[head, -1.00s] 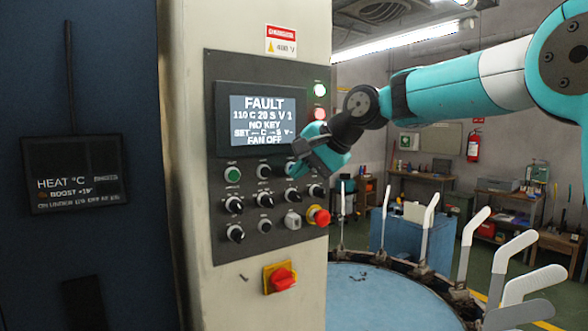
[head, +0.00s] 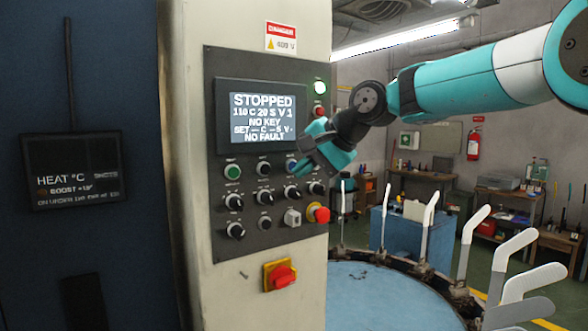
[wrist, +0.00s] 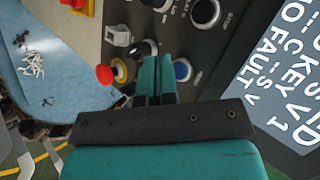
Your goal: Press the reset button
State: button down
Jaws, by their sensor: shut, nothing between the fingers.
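A blue button (head: 291,164), which appears to be the reset button, sits in the top row of the dark control panel (head: 214,100). In the wrist view the blue button (wrist: 182,70) shows just right of my fingertips. My gripper (head: 298,171) is shut and empty, with its tips close to that button in the head view. Its closed teal fingers (wrist: 155,62) point at the panel; I cannot tell whether they touch it. The screen (head: 262,117) reads STOPPED, NO KEY and NO FAULT.
A green button (head: 232,172) and several black knobs surround the blue one. A red mushroom button (head: 321,214) and a red-yellow switch (head: 280,275) are lower. A round blue table (head: 380,300) with pale upright boards stands at right.

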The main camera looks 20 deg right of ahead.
jog(key=s, duration=0.1)
jog(key=s+d+b, duration=0.1)
jog(key=s, duration=0.2)
jog(key=shift+s+d, duration=0.3)
jog(key=shift+s, duration=0.05)
dwell(0.7)
jog(key=s+a+f+n+g+h+b, duration=0.1)
jog(key=s+a+f+n+g+b, duration=0.1)
jog(key=s+f+n, duration=0.5)
jog(key=s+a+f+n+g+h+b, duration=0.1)
jog(key=s+f+n+g+b, duration=0.4)
jog(key=s+f, duration=1.5)
jog(key=s+a+n+b, duration=0.1)
jog(key=n, duration=0.1)
jog(key=shift+s+a+n, duration=0.3)
jog(key=shift+s+a, duration=0.1)
jog(key=c, duration=1.8)
grip_release()
jog(key=shift+c, duration=0.2)
